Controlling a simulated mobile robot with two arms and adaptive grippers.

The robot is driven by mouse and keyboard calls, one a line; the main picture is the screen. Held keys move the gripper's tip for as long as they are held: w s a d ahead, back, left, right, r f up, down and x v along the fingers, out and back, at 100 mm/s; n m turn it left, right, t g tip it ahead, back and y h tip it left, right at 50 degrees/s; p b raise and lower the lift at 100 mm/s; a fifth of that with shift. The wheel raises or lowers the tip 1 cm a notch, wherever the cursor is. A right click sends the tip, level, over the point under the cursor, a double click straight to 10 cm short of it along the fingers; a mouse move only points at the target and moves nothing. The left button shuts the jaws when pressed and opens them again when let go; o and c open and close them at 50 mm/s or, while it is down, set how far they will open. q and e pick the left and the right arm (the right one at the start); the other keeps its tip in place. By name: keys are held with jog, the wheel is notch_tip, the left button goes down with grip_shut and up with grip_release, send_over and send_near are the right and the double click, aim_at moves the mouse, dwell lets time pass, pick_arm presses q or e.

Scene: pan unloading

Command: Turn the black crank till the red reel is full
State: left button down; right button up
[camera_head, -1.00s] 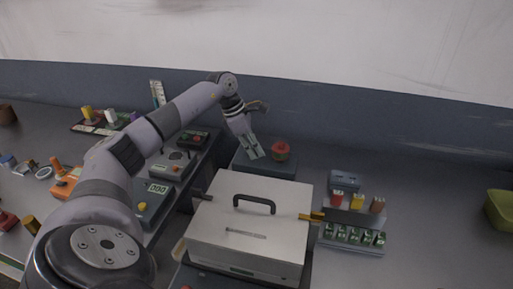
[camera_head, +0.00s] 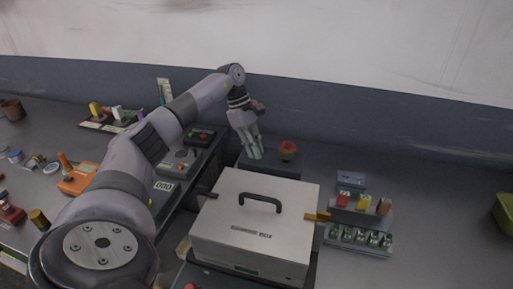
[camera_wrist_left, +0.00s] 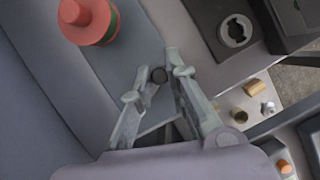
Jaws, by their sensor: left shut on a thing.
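The red reel (camera_head: 288,148) stands on a dark block (camera_head: 270,164) behind the white box. It also shows at the top left of the left wrist view (camera_wrist_left: 90,20), with a green band at its side. My left gripper (camera_head: 255,153) points down just left of the reel, apart from it. In the left wrist view its fingertips (camera_wrist_left: 157,76) are shut on the black crank's round dark knob (camera_wrist_left: 159,75). The rest of the crank is hidden. How full the reel is cannot be told. My right gripper is in neither view.
A white box (camera_head: 240,220) with a black handle stands in front of the reel's block. A rack with coloured blocks (camera_head: 358,220) stands to the right. Several devices and small parts lie left, partly behind my arm. The counter at right (camera_head: 440,200) is mostly clear.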

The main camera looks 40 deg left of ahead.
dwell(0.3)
pick_arm(q)
jog(key=c, duration=1.6)
grip_release()
jog(key=shift+o, duration=0.2)
jog(key=v, duration=1.2)
